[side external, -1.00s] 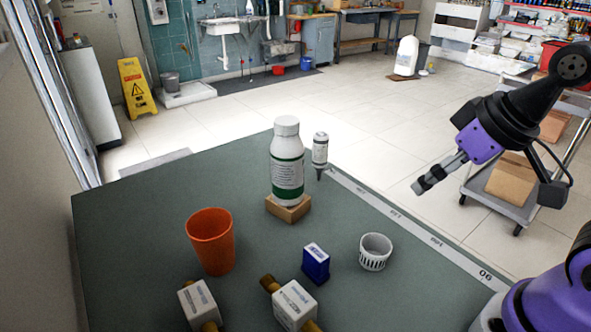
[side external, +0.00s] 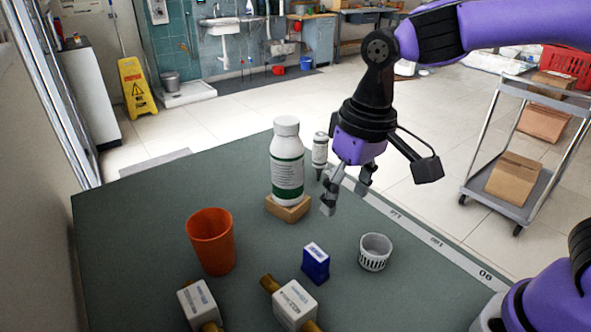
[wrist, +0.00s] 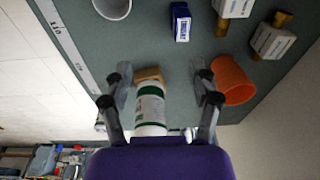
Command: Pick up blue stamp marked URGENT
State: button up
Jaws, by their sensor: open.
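The blue stamp (side external: 316,264) stands upright on the green table, between the orange cup and the white slotted cup. In the wrist view the blue stamp (wrist: 181,22) is at the top, beyond the fingertips, with white lettering too small to read surely. My gripper (side external: 346,199) is open and empty. It hangs above the table, behind and above the stamp in the side view, near the white bottle. In the wrist view my gripper (wrist: 163,75) has its fingers spread, with the white bottle (wrist: 150,108) showing between them.
The white bottle (side external: 287,165) stands on a wooden block (side external: 288,209), with a small dropper bottle (side external: 319,150) beside it. An orange cup (side external: 211,242), a white slotted cup (side external: 375,252) and two white boxed fittings with brass ends (side external: 294,303) (side external: 197,303) surround the stamp.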

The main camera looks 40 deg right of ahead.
aim_at(316, 253)
jog(key=shift+g, duration=0.7)
jog(key=a+f, duration=0.1)
jog(key=a, duration=0.1)
jog(key=w+a+f, duration=0.1)
jog(key=f, duration=0.1)
jog(key=shift+a+f, duration=0.15)
jog(key=shift+a, duration=0.25)
notch_tip(316, 253, down, 4)
jog(key=shift+r, duration=0.1)
notch_tip(316, 253, down, 6)
jog(key=shift+w+f, duration=0.1)
jog(key=shift+f, duration=0.1)
grip_shut()
